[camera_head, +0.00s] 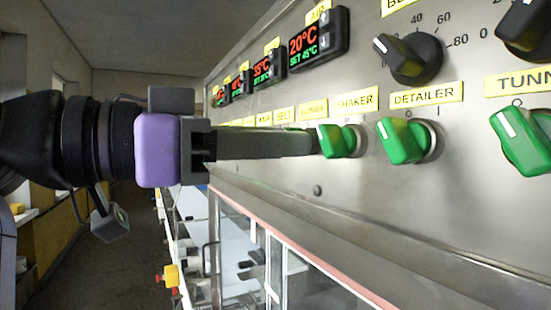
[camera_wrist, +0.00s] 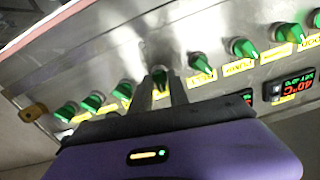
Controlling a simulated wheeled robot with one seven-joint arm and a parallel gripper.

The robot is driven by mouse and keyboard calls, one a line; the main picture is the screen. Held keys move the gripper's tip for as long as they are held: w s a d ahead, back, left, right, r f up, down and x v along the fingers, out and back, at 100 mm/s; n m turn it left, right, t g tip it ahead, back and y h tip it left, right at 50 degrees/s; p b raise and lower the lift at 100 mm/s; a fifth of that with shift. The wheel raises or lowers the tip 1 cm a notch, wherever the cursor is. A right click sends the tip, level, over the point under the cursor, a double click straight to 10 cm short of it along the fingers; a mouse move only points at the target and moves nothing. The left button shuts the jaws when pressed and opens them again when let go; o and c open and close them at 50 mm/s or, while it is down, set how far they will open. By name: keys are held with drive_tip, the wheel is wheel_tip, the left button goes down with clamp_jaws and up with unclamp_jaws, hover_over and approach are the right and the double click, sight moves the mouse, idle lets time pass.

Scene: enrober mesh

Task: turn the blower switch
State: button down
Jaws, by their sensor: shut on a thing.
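A row of green rotary switches runs along the steel panel. My gripper (camera_wrist: 161,88) is shut on one green switch (camera_wrist: 160,74), with one finger on each side of its handle. This switch sits between the ones labelled SHAKER and BELT, so I take it as the blower switch. Its label (camera_head: 313,107) is too blurred to read surely in the head view. There my gripper (camera_head: 308,144) reaches in from the left and its fingers hide nearly all of that switch. How far the handle is turned is not clear.
The SHAKER switch (camera_head: 337,140) is close to the right of my fingertips in the head view, then the DETAILER switch (camera_head: 403,140). Black dials (camera_head: 410,58) and temperature displays (camera_head: 318,45) are above. A pink-edged glass cover (camera_head: 300,262) lies below the panel.

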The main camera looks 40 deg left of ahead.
drive_tip(key=shift+m+b, duration=0.85)
drive_tip(key=shift+m, duration=1.25)
drive_tip(key=c, duration=1.5)
unclamp_jaws()
drive_tip(key=b+v, duration=0.1)
drive_tip(key=v, duration=0.6)
drive_tip(key=shift+s+a, duration=0.1)
drive_tip(key=shift+s, duration=0.3)
